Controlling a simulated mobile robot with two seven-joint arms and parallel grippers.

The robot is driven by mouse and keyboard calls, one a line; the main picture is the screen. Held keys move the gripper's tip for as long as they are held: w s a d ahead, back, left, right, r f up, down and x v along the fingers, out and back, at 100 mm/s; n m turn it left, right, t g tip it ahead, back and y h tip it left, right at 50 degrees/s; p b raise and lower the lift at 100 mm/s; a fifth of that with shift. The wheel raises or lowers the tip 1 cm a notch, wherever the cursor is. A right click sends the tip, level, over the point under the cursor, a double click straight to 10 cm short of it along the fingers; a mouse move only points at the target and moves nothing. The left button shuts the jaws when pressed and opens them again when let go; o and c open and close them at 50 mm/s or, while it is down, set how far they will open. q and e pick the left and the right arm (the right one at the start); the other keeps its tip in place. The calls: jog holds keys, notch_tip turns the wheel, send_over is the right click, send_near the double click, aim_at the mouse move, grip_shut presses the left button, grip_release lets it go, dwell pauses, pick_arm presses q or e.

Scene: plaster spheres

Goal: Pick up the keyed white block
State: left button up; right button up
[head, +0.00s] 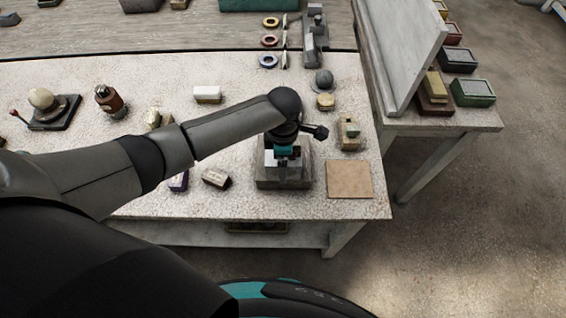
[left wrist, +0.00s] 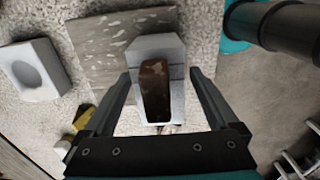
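A pale white block (left wrist: 172,48) with a dark brown, worn strip along its face lies between the fingers of my left gripper (left wrist: 161,76) in the left wrist view. A finger stands on each side of it, with narrow gaps showing. In the head view my left gripper (head: 284,159) points down over a grey slab (head: 284,183) near the table's front right. A white part of the block (head: 271,157) shows there, mostly hidden by the gripper. My right gripper is in neither view.
A tan square plate (head: 349,179) lies right of the slab. A small beige block (head: 348,133) stands behind that plate. Another white block (head: 207,94) lies farther back. A hollowed white piece (left wrist: 35,70) shows in the left wrist view. A leaning grey board (head: 400,50) stands at right.

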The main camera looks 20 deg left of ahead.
pick_arm(q)
grip_shut()
dwell(0.6)
